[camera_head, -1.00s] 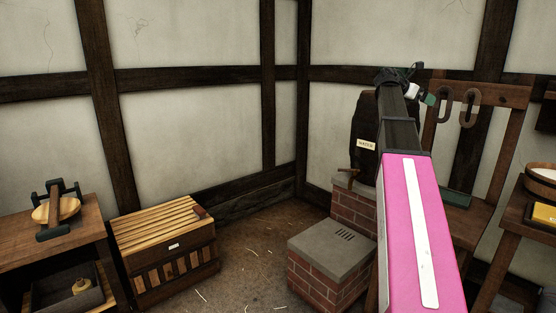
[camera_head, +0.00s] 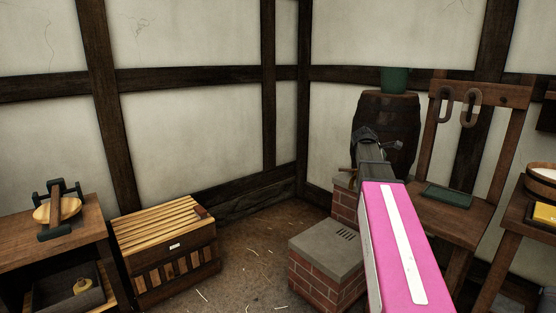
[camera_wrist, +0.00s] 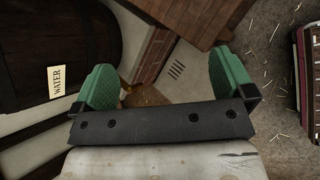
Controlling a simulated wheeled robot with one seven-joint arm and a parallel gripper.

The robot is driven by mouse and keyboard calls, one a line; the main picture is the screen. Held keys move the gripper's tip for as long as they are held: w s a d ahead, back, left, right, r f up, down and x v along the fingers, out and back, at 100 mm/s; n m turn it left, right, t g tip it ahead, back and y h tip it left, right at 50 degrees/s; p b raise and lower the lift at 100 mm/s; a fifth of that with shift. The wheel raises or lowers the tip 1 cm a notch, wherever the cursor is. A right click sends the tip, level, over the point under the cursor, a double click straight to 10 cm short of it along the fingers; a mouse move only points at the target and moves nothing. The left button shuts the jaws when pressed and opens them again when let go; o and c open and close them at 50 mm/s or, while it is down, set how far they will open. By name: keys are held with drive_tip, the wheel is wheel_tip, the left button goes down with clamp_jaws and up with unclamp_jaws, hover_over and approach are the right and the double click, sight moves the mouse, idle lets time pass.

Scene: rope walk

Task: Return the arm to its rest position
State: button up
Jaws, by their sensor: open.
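My arm reaches forward at the right of the head view, with its pink and white link in front. Its far end is lowered in front of the barrel (camera_head: 390,125), and the jaws are hidden there. In the wrist view my gripper (camera_wrist: 160,85) shows its two green fingers wide apart. Nothing is between them. Beyond the fingers are the grey slab with a slotted vent (camera_wrist: 185,75) and the brick side under it. The barrel with its WATER label (camera_wrist: 58,82) is close on the left of the wrist view.
A green bucket (camera_head: 395,80) stands on the barrel. A bench with a green tray (camera_head: 447,196) is right of my arm. A slatted wooden chest (camera_head: 165,245) and a side table (camera_head: 85,222) are at the left. Straw-strewn floor (camera_head: 255,245) lies open between chest and brick block.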

drive_tip(key=s+a+f+m+g+y, duration=0.1)
drive_tip(key=s+a+f+m, duration=0.3)
drive_tip(key=s+a+f, duration=0.4)
drive_tip(key=s+a+f+m+g+y, duration=0.1)
drive_tip(key=s+a+f+m+y, duration=0.3)
drive_tip(key=s+a+f, duration=0.4)
drive_tip(key=s+a+f+m+g+y, duration=0.1)
drive_tip(key=s+a+f+m+y, duration=0.2)
drive_tip(key=f, duration=1.5)
drive_tip(key=s+a+m, duration=0.3)
drive_tip(key=s+a, duration=0.2)
